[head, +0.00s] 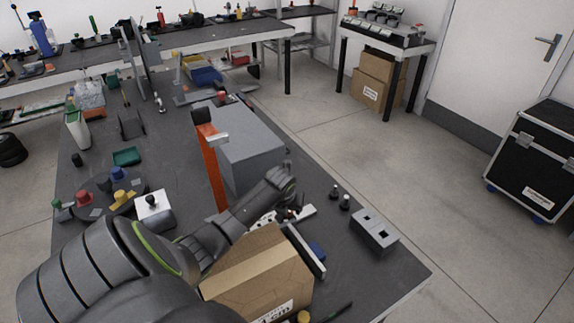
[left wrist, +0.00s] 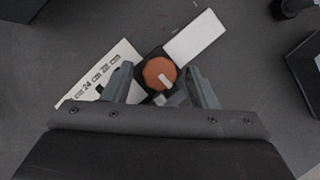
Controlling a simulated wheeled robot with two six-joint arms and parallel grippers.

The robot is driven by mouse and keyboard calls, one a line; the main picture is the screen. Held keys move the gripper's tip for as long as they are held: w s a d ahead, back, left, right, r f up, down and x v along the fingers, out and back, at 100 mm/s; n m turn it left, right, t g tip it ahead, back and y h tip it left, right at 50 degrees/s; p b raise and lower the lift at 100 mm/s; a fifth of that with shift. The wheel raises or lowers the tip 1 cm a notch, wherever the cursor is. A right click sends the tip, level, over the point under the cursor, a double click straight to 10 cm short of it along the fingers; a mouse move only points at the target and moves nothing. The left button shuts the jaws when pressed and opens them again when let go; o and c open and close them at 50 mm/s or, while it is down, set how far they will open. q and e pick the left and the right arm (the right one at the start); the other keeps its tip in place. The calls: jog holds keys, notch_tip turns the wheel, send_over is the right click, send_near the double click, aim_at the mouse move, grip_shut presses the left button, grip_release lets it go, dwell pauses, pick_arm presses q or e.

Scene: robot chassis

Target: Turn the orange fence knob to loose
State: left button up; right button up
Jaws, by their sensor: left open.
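The orange fence knob (left wrist: 159,73) shows in the left wrist view as a round cap with a pale pointer mark, on a dark block. A white scale strip with cm marks (left wrist: 103,86) lies to its left and a plain white bar (left wrist: 195,38) to its upper right. My left gripper (left wrist: 161,86) is open, with one finger on each side of the knob; contact cannot be told. In the head view my left gripper (head: 284,213) is over the white fence parts, and the knob is mostly hidden there. My right gripper is not in view.
A cardboard box (head: 255,275) stands close in front of the gripper. A large grey block (head: 250,150) and an orange upright (head: 210,165) stand behind it. A grey two-hole block (head: 374,233) and small black knobs (head: 345,202) are to the right.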

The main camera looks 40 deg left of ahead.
pick_arm(q)
jog(key=shift+f, duration=0.1)
jog(key=shift+c, duration=0.3)
jog(key=c, duration=0.9)
